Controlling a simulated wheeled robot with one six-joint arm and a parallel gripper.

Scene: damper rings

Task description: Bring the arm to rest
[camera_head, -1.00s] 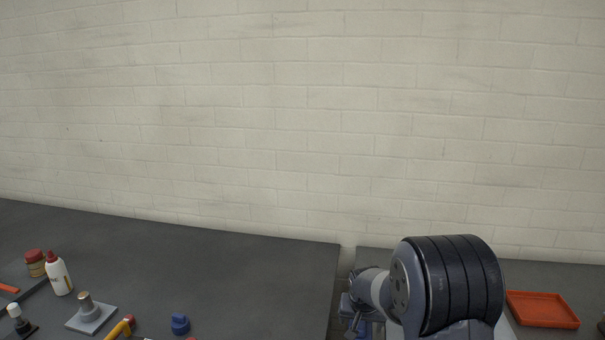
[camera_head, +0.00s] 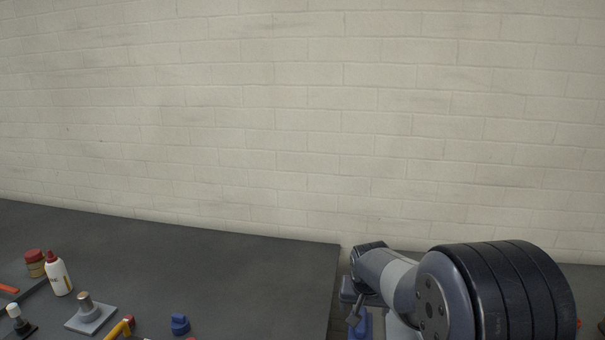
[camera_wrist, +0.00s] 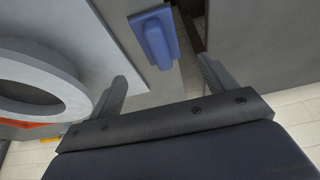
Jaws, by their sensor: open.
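My gripper (camera_wrist: 162,68) is open and empty in the wrist view, its two grey fingers wide apart. Past the fingertips a blue block with a raised grip (camera_wrist: 156,38) lies on a light grey surface. I cannot tell whether the fingers touch anything there, but nothing sits between them. In the head view my arm (camera_head: 430,290) is bent low at the bottom right, and its end is partly hidden by its own links.
A large pale ring-shaped part (camera_wrist: 75,85) fills the wrist view's left. On the left bench (camera_head: 240,270) stand a white bottle (camera_head: 59,277), a red-lidded jar (camera_head: 35,263), a plate with a peg (camera_head: 90,315) and a blue piece (camera_head: 180,324). A gap separates the benches.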

